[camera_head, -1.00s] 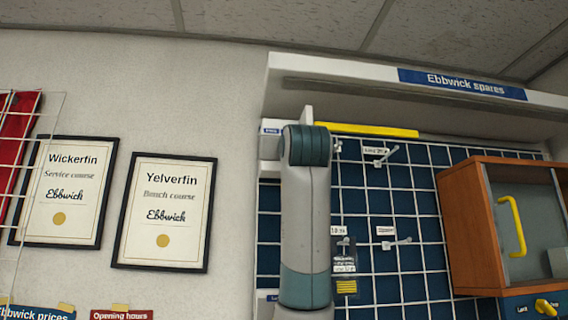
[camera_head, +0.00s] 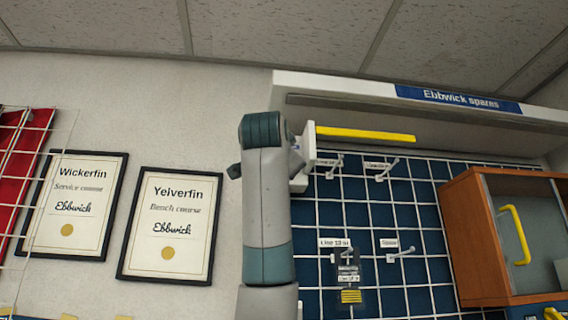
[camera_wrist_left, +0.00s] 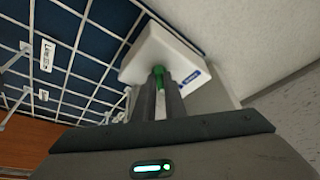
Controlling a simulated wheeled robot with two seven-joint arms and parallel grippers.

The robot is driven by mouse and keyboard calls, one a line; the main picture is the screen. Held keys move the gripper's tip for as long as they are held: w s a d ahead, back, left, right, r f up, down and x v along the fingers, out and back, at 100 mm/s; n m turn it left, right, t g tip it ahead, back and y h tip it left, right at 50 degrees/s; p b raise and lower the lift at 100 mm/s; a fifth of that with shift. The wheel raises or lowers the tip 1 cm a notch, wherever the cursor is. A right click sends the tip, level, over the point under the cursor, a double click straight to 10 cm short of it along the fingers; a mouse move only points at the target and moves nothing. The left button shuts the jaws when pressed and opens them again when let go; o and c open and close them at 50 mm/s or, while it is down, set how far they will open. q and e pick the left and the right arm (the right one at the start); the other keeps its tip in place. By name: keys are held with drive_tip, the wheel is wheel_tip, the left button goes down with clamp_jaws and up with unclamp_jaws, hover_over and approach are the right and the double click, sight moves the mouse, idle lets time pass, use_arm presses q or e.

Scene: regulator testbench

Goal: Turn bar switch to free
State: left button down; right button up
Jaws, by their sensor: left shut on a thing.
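In the left wrist view my left gripper (camera_wrist_left: 162,98) reaches up to a white box (camera_wrist_left: 150,52) with a blue label, mounted at the end of the wire grid. Its two dark fingers are shut on a small green piece (camera_wrist_left: 159,71) at the box's face; this looks like the switch's handle. The fingers hide most of it, and I cannot read its setting or the label. In the head view my arm (camera_head: 265,200) rises in front of the grid's left edge and hides the gripper. Part of a white box (camera_head: 308,146) shows right of the arm's top. My right gripper is in neither view.
A blue panel with a white wire grid (camera_head: 376,215) carries hooks and labels. A yellow bar (camera_head: 365,134) lies under the shelf (camera_head: 350,92). A wooden cabinet (camera_head: 465,245) with a yellow handle stands at right. Two framed certificates (camera_head: 168,226) hang on the left wall.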

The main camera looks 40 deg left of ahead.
use_arm(q)
drive_tip(key=shift+r, duration=0.1)
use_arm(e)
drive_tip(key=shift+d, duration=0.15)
use_arm(q)
drive_tip(key=c, duration=2.1)
unclamp_jaws()
drive_tip(key=shift+a, duration=0.1)
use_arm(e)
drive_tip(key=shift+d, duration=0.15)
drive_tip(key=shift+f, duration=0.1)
